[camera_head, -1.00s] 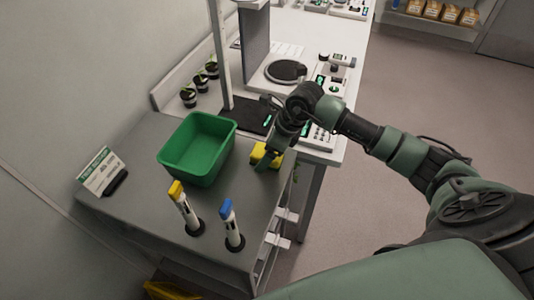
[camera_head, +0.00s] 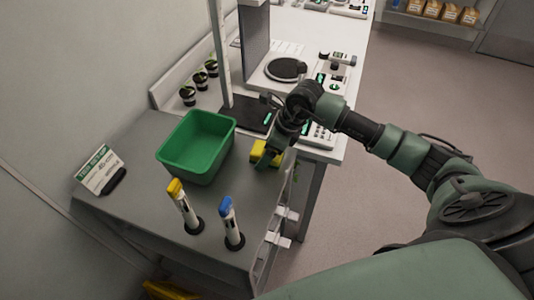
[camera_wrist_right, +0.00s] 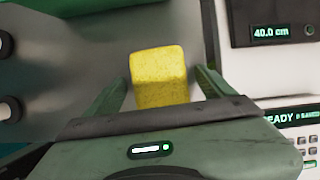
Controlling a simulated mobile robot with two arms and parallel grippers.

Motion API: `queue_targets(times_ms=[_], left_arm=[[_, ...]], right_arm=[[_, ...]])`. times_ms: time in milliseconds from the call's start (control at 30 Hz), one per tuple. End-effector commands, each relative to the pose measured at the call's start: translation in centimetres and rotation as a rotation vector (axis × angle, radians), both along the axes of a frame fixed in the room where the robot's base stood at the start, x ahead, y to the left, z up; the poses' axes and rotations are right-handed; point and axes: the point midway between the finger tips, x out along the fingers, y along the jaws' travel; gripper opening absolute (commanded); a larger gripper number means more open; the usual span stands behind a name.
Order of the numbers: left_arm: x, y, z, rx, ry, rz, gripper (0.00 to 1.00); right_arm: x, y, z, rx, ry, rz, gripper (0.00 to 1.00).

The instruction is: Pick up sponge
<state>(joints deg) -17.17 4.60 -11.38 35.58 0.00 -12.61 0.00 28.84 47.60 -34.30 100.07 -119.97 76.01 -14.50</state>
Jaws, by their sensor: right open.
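The yellow sponge (camera_head: 258,150) lies on the grey table near its right edge, just right of the green bin. In the right wrist view the sponge (camera_wrist_right: 160,77) sits between the two spread fingers of my right gripper (camera_wrist_right: 163,88), with a small gap seen on each side. My right gripper (camera_head: 268,157) is open and down at the sponge, hiding part of it in the head view. My left gripper is not in view.
A green bin (camera_head: 198,147) stands close on the left of the sponge. A sign (camera_head: 100,170) is at left. A white bench with instruments (camera_head: 284,70) lies behind.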

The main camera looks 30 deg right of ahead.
Motion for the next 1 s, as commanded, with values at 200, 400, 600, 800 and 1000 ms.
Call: queue_targets(times_ms=[200, 400, 600, 800, 1000], left_arm=[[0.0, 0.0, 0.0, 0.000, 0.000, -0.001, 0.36], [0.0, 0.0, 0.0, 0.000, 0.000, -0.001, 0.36], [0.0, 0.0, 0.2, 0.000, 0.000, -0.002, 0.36], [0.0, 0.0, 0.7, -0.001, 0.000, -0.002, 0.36], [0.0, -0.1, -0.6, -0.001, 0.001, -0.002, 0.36]], right_arm=[[0.0, 0.0, 0.0, 0.000, 0.000, 0.000, 0.45], [0.0, 0.0, 0.0, -0.001, 0.001, 0.000, 0.19], [0.0, 0.0, 0.1, -0.001, 0.001, 0.000, 0.19], [0.1, -0.1, 1.0, -0.002, -0.003, 0.001, 0.19], [0.2, -0.1, 5.0, -0.002, -0.009, 0.001, 0.19]])
